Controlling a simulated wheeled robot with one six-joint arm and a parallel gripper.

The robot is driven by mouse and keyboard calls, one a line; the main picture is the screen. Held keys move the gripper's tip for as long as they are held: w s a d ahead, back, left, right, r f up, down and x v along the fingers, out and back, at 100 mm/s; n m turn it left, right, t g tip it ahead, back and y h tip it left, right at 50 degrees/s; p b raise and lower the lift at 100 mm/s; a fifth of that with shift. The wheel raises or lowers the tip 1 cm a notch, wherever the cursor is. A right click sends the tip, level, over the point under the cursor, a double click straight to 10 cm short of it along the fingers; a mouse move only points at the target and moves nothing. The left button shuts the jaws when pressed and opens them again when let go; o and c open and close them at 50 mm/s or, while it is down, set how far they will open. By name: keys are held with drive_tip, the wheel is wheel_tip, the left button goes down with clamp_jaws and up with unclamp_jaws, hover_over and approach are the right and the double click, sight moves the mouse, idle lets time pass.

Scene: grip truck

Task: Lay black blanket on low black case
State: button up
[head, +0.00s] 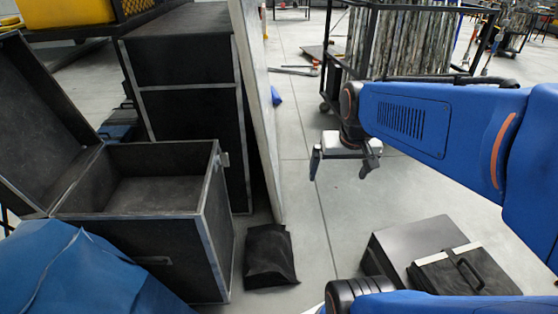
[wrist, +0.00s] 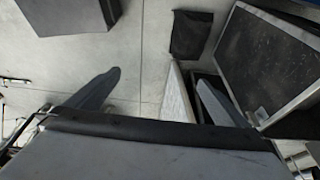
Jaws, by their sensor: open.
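The black blanket (head: 269,256) lies folded in a small dark bundle on the floor, just right of the open black case. In the wrist view it shows as a dark square (wrist: 190,35) near the top. A low black case (head: 415,240) stands on the floor at the lower right; part of a dark case shows at the top left of the wrist view (wrist: 68,15). My gripper (head: 342,170) is open and empty, raised above the floor beyond the blanket.
An open black case (head: 215,225) and tall black cases (head: 190,70) stand left, with a pale upright panel (head: 258,100) beside them. A dark handled case (head: 470,270) adjoins the low case. A blue cover (head: 80,275) is lower left. Floor between blanket and low case is clear.

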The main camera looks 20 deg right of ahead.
drive_tip(key=s+a+r+n+t+y, duration=0.1)
drive_tip(key=s+a+n, duration=0.3)
drive_tip(key=a, duration=0.7)
drive_tip(key=shift+s+r+n, duration=0.3)
drive_tip(key=shift+s+r, duration=0.1)
drive_tip(key=shift+s, duration=0.5)
